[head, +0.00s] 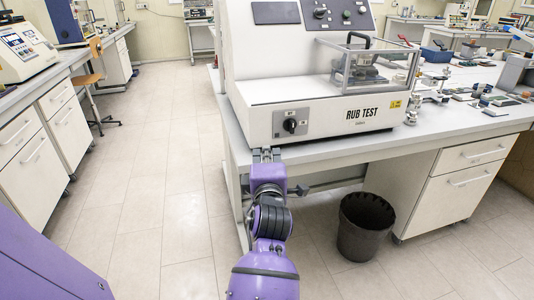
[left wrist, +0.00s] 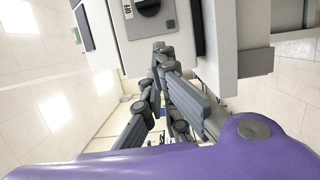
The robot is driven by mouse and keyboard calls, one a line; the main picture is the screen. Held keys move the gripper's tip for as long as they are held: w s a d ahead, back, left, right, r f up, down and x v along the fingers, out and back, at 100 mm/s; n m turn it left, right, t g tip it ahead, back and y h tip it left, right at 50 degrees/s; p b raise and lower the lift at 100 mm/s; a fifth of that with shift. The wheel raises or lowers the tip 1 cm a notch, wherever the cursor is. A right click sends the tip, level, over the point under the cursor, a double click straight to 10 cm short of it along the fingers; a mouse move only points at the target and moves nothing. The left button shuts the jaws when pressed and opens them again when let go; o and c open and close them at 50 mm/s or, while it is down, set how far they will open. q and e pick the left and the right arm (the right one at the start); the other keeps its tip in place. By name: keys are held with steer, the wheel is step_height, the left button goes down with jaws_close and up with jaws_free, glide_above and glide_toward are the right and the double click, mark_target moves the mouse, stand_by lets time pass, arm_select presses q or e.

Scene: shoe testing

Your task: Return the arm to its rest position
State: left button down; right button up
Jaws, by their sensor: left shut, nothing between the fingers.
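My left arm, purple and grey, rises from the bottom middle of the head view. Its left gripper (head: 266,154) is at the front edge of the table (head: 335,154), just below the front panel of the rub test machine (head: 262,112). In the left wrist view the grey fingers of the left gripper (left wrist: 160,50) meet at their tips with nothing between them. The machine's dark knob (left wrist: 148,6) shows beyond the fingertips. I cannot tell whether the gripper touches the table edge. My right gripper is not in view.
A dark waste bin (head: 365,226) stands on the floor right of my arm, beside a white drawer cabinet (head: 455,195). Small tools and parts lie on the table at right. Benches with drawers (head: 40,160) line the left. The tiled floor between is clear.

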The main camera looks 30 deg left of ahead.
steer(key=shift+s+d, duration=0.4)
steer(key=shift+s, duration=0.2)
